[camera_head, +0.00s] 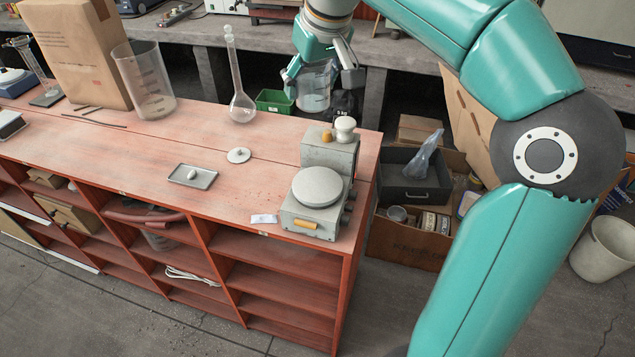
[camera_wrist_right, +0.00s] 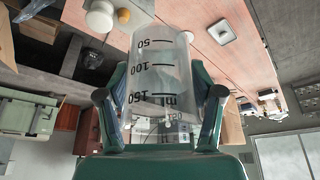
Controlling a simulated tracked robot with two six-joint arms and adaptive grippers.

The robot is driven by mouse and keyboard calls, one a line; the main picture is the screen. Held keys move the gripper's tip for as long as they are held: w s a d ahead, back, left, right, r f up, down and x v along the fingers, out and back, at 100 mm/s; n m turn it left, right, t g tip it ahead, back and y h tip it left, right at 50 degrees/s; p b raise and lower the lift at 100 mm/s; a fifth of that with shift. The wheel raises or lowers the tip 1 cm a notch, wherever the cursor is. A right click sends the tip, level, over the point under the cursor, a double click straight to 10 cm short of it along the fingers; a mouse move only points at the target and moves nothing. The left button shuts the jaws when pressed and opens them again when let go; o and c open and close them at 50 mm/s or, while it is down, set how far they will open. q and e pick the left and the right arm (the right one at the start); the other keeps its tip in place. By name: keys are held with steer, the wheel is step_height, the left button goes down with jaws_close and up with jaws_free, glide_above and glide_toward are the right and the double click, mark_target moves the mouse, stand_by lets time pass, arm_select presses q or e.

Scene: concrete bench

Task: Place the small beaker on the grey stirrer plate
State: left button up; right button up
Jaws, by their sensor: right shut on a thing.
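The small beaker (camera_head: 314,92) is clear, with black volume marks that show in the right wrist view (camera_wrist_right: 160,72). My right gripper (camera_head: 321,80) is shut on it, with one finger on each side. It is held in the air beyond the bench's far edge, behind the stirrer. The grey stirrer plate (camera_head: 317,187) is a round disc on a grey box-shaped body (camera_head: 312,218) at the right end of the red bench. Its top is bare. My left gripper is not in view.
On the bench (camera_head: 222,160) stand a large beaker (camera_head: 144,80), a tall flask (camera_head: 241,104) and a small tray (camera_head: 193,176). A grey box (camera_head: 329,153) with a white knob (camera_head: 345,128) stands just behind the plate. A white disc (camera_head: 238,155) lies left of it.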

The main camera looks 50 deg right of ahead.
steer(key=shift+s+d+f, duration=0.2)
steer(key=shift+s+f, duration=0.05)
step_height(320, 180, down, 14)
steer(key=shift+f+b, duration=0.15)
steer(key=shift+b, duration=0.95)
steer(key=shift+f, duration=2.4)
steer(key=o, duration=0.8)
steer(key=shift+f, duration=0.1)
steer(key=o, duration=0.5)
